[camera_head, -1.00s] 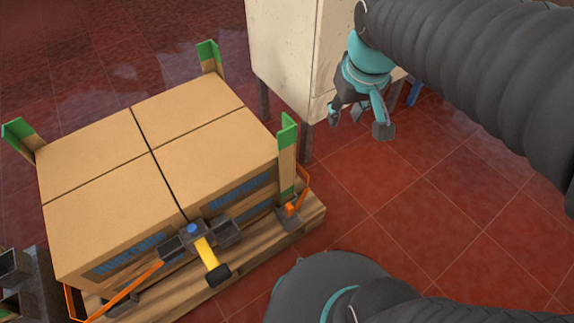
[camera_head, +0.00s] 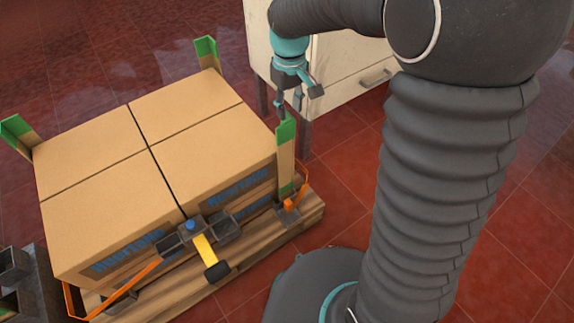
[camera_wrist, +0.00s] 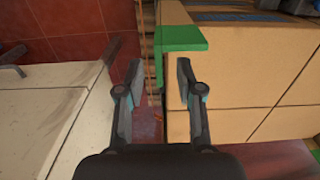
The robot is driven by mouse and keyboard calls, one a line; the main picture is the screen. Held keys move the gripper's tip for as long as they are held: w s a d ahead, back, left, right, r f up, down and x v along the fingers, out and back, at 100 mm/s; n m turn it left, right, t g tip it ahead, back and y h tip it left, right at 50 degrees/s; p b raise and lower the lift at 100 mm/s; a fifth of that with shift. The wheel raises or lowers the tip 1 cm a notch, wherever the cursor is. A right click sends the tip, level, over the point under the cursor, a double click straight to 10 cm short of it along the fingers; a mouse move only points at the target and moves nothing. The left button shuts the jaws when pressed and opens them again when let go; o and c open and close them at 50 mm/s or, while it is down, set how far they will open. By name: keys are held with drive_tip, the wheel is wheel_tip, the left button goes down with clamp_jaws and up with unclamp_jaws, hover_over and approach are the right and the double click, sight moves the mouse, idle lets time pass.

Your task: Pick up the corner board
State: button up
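The nearest corner board (camera_head: 286,157) is an upright cardboard angle with a green top, standing at the right corner of the stacked boxes. In the wrist view its green top (camera_wrist: 184,39) is an L shape, with one leg running between my fingers. My gripper (camera_head: 296,101) is just above this board's top, pointing down. In the wrist view the gripper (camera_wrist: 159,68) is open, one finger on each side of that leg; I cannot tell whether either touches. Two more corner boards stand at the far corner (camera_head: 207,53) and left corner (camera_head: 18,132).
The cardboard boxes (camera_head: 100,155) sit on a wooden pallet (camera_head: 255,250). An orange strap (camera_head: 130,292) and a tensioner with a yellow handle (camera_head: 206,252) are at the front. A cream cabinet (camera_head: 345,65) stands close behind my gripper. Red tiled floor lies right of the pallet.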

sight(289, 131)
wheel_tip(289, 131, down, 10)
drive_tip(key=shift+w+r+b, duration=0.15)
drive_tip(key=shift+b, duration=0.25)
clamp_jaws()
